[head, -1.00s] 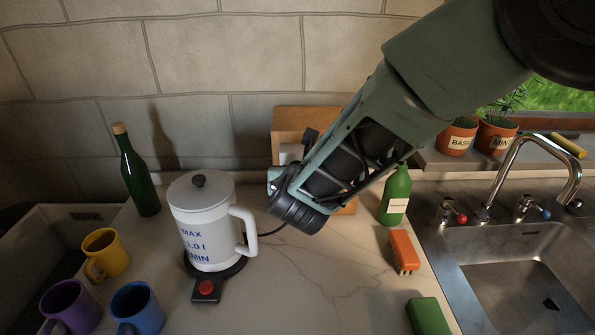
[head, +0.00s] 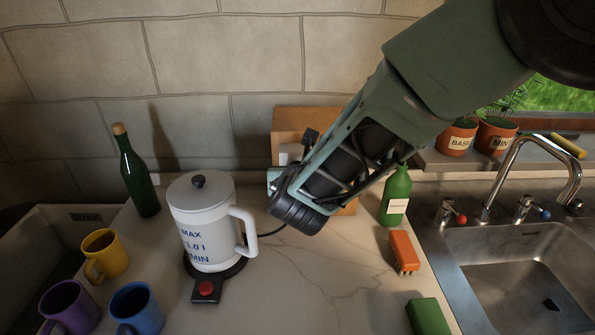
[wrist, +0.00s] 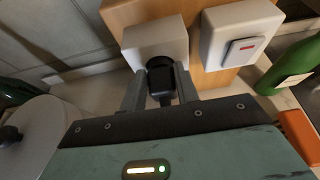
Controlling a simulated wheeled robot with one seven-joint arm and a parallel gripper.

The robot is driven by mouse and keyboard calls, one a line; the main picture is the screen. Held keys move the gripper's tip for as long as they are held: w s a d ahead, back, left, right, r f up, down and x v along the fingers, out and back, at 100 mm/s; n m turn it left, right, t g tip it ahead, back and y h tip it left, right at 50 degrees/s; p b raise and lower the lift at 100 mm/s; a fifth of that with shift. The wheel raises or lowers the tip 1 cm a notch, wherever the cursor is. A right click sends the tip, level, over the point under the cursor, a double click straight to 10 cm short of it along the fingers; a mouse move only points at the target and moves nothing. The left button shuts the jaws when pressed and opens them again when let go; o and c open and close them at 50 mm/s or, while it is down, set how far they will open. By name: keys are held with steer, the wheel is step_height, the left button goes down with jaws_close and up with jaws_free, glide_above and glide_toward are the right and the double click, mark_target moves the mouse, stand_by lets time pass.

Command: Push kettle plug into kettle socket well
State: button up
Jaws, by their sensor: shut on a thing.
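In the wrist view my gripper (wrist: 160,92) is shut on the black kettle plug (wrist: 161,82). The plug's front is against the white kettle socket (wrist: 155,40) on a wooden board; its front end is hidden from this angle, so I cannot tell how deep it sits. In the head view my arm hides the plug and most of the socket. The white kettle (head: 203,222) stands on its black base (head: 207,289) left of my gripper, with its black cord (head: 274,230) running behind toward the board.
A white switch (wrist: 242,48) sits beside the socket on the wooden board (head: 295,120). A green soap bottle (head: 396,197), an orange brush (head: 403,251) and a green sponge (head: 428,317) lie to the right, before the sink. Mugs (head: 138,308) and a wine bottle (head: 138,175) are left.

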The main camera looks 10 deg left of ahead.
steer(key=shift+w+b, duration=0.45)
steer(key=shift+w, duration=0.05)
stand_by(0.6)
steer(key=shift+s, duration=0.1)
steer(key=shift+s+d+b, duration=0.2)
steer(key=shift+s+b, duration=0.4)
steer(key=shift+s, duration=0.25)
steer(key=shift+s+d+b, duration=0.15)
steer(key=shift+s+b, duration=0.4)
steer(key=shift+s, duration=0.3)
steer(key=shift+b, duration=1.2)
stand_by(0.9)
steer(key=shift+o, duration=0.3)
steer(key=shift+w+a, duration=0.25)
steer(key=shift+w, duration=0.6)
steer(key=shift+w+a, duration=0.2)
steer(key=shift+w, duration=0.65)
stand_by(0.6)
steer(key=o, duration=0.4)
